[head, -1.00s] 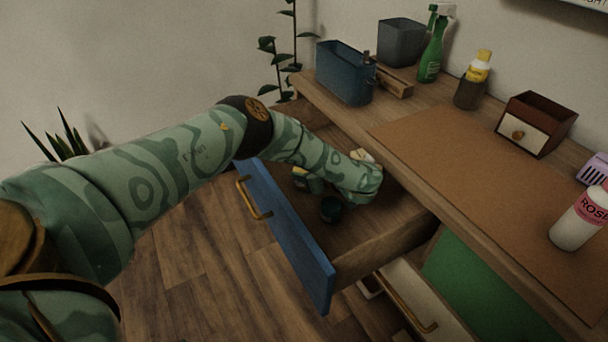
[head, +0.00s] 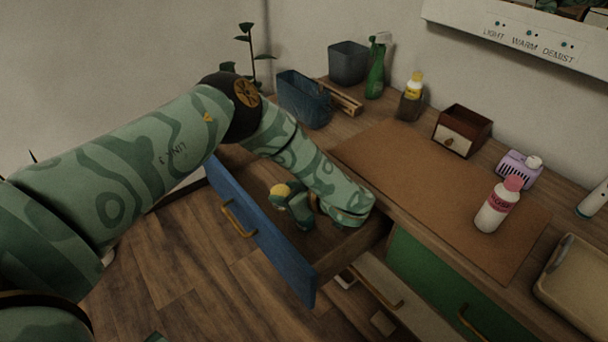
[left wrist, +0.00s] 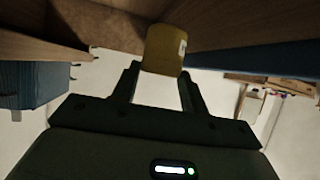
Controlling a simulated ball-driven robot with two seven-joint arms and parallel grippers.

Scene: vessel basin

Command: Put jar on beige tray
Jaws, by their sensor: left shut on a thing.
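The jar (left wrist: 165,48) is a yellow cylinder with a small pale label, between my left fingertips in the left wrist view. In the head view its yellow end (head: 281,190) shows beside my left gripper (head: 291,200), over the open blue-fronted drawer; most of the jar is hidden there. My left gripper is shut on the jar. The beige tray (head: 545,291) is on the counter at the right edge of the head view, partly cut off, far from the gripper. My right gripper is not in view.
The drawer's blue front (head: 262,232) and the counter edge flank my left gripper. On the counter, a pink-capped bottle (head: 494,210) stands on the brown mat (head: 400,175), left of the tray. A purple box (head: 519,168) and a small brown drawer box (head: 462,132) stand behind.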

